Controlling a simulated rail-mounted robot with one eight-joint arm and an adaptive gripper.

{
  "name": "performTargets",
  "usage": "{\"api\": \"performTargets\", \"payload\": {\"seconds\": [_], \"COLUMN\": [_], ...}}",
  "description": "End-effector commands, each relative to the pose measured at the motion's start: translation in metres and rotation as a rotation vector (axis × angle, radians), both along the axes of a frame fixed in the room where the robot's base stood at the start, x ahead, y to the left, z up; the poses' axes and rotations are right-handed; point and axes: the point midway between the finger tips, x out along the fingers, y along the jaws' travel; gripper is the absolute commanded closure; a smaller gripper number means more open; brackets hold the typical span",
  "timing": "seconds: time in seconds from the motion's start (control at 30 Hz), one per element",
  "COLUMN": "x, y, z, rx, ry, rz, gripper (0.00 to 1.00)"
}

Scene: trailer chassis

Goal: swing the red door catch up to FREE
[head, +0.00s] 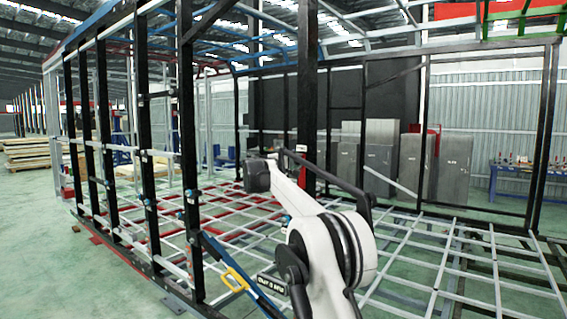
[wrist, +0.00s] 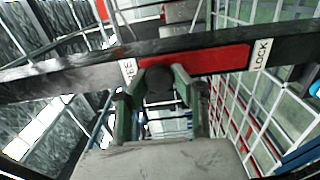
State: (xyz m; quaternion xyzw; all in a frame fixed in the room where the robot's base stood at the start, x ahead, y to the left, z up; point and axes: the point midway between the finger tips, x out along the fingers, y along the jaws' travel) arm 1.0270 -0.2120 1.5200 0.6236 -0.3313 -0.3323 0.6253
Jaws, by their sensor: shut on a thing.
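In the wrist view a red strip (wrist: 205,60) lies along a dark bar (wrist: 85,62) that crosses the picture. A white label reading LOCK (wrist: 262,55) is at its right end. Another white label (wrist: 128,70), partly hidden, is at its left end. A dark round knob (wrist: 159,78) sits in front of the strip's left part, near the left label. My gripper (wrist: 160,92) has its green fingers on both sides of the knob and is shut on it. In the head view the gripper and the catch cannot be made out clearly.
In the head view black frame posts (head: 190,130) stand at the left and a thick dark post (head: 307,90) in the middle. A floor grid of light bars (head: 450,240) spreads below. Grey cabinets (head: 380,150) stand behind. Open green floor (head: 35,235) lies at the left.

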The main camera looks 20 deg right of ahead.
Motion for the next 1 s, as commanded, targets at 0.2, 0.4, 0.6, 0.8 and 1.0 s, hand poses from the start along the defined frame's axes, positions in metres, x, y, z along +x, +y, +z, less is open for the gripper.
{"api": "performTargets", "payload": {"seconds": [0.2,0.4,0.6,0.8,1.0], "x": [-0.0004,-0.0003,-0.0004,-0.0005,-0.0032], "y": [-0.0055,-0.0051,-0.0051,-0.0057,-0.0010], "z": [-0.0002,-0.0002,-0.0002,-0.0003,0.0001], "rx": [-0.008,-0.008,-0.007,-0.007,-0.007], "ry": [0.012,0.012,0.011,0.011,0.010], "rz": [-0.005,-0.005,-0.005,-0.006,-0.005], "gripper": [1.00,1.00,0.60,0.56,0.56]}}
